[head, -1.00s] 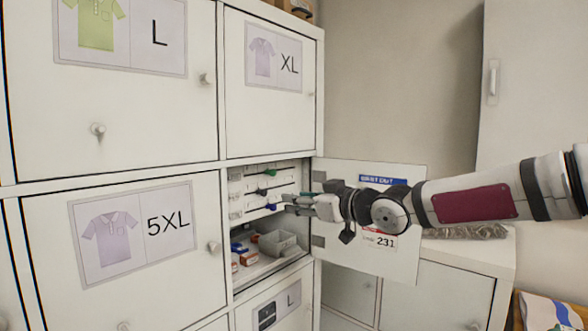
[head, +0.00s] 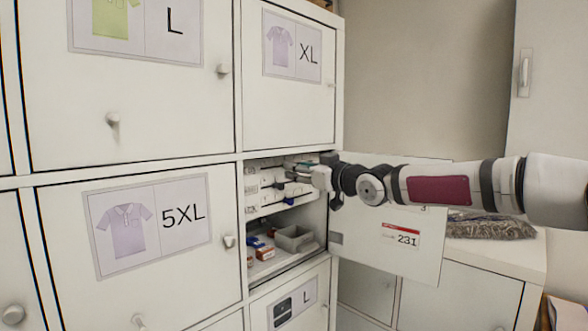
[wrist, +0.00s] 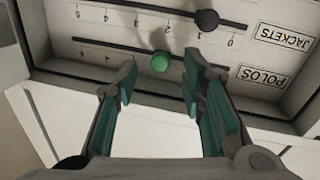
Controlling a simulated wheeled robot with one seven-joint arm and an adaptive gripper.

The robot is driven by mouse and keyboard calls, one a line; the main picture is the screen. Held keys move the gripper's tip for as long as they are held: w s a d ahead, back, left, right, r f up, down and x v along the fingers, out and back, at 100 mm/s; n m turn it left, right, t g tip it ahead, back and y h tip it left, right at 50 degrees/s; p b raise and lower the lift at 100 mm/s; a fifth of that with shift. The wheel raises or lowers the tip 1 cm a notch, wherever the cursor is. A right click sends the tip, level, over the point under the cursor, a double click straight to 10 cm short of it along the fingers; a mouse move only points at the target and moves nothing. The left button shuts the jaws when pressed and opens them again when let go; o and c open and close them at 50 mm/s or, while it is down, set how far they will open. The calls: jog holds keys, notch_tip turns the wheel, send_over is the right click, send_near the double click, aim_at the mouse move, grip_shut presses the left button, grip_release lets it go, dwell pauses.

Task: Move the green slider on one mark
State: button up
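The green slider knob (wrist: 160,62) sits part-way along the slot marked POLOS, whose label (wrist: 264,77) is upside down in the wrist view. The scale figures beside the knob are partly hidden, so I cannot tell its exact mark. My gripper (wrist: 161,70) is open and empty. Its two green-padded fingers stand apart, one to each side of the knob, with a gap on both sides. In the head view my gripper (head: 314,175) is at the slider panel inside the open compartment, and it hides part of the panel.
A black knob (wrist: 207,20) sits near 1 on the neighbouring JACKETS slot. Below the panel, the compartment holds a grey bin (head: 295,238) and small boxes (head: 265,253). The open door (head: 400,262), marked 231, stands close behind my arm. Closed lockers surround the opening.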

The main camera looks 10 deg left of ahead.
jog(key=shift+x, duration=1.45)
grip_shut()
